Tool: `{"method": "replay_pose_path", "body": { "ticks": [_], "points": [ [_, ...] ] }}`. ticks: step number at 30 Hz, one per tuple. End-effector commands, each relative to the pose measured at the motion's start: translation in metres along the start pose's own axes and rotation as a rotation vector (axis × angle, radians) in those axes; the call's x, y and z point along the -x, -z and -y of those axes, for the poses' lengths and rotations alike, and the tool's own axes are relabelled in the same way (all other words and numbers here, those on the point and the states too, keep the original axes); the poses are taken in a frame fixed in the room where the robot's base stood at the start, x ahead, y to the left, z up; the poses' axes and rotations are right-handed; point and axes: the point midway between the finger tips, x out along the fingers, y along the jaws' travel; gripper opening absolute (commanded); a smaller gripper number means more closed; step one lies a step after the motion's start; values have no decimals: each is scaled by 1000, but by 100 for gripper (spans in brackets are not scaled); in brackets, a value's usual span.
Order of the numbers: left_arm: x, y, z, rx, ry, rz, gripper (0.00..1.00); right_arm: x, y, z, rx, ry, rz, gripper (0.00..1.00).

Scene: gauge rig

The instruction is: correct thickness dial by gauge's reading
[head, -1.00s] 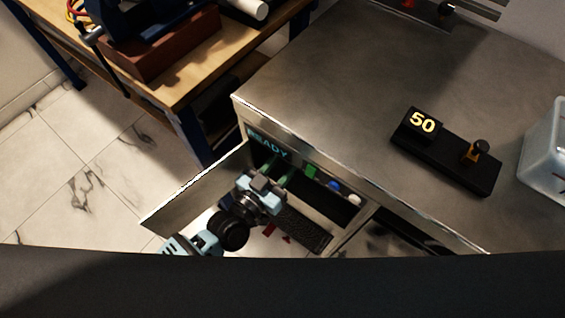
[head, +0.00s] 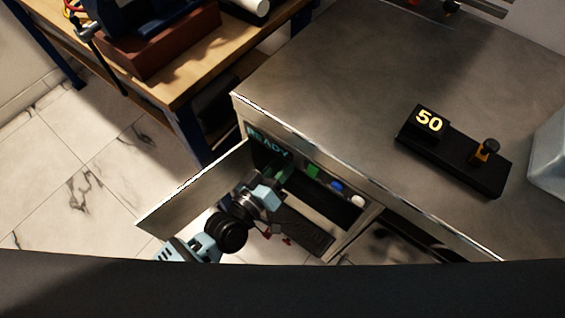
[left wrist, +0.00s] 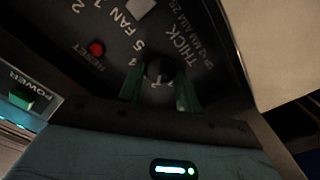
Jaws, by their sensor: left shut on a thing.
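The gauge (head: 429,121) is a black block on the metal worktop with "50" in yellow on its display. The thickness dial (left wrist: 160,70) is a dark round knob beside the word THICK in the left wrist view. My left gripper (left wrist: 159,88) is shut on this dial, one green finger on each side. Numbers around the dial are partly covered by the knob and fingers. In the head view my left gripper (head: 282,180) reaches into the open panel bay under the worktop, and the dial is hidden there. My right gripper is not in view.
A red RESET button (left wrist: 97,48), a pale FAN knob (left wrist: 141,9) and a green POWER switch (left wrist: 22,97) are near the dial. A READY display (head: 270,143) is lit. An open door (head: 195,190) stands left of my arm. A pale bin (head: 550,150) is at right.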

Motion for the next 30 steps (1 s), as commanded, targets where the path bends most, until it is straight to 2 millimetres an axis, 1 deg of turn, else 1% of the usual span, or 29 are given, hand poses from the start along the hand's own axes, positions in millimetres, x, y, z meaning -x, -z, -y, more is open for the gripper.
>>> {"method": "replay_pose_path", "body": {
  "ticks": [15, 16, 18, 20, 27, 30],
  "points": [
    [1, -2, 1, 21, 2, 4, 12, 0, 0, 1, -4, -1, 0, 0],
    [1, -2, 1, 21, 2, 4, 38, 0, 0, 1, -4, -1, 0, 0],
    [1, -2, 0, 21, 1, 4, 47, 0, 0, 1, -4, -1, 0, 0],
    [1, -1, 0, 20, 1, 3, 54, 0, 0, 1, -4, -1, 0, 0],
    [0, -1, 0, 20, 1, 2, 54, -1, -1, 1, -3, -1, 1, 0],
    [4, 0, 0, 19, 1, 2, 54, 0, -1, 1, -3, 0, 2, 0]
  ]
}}
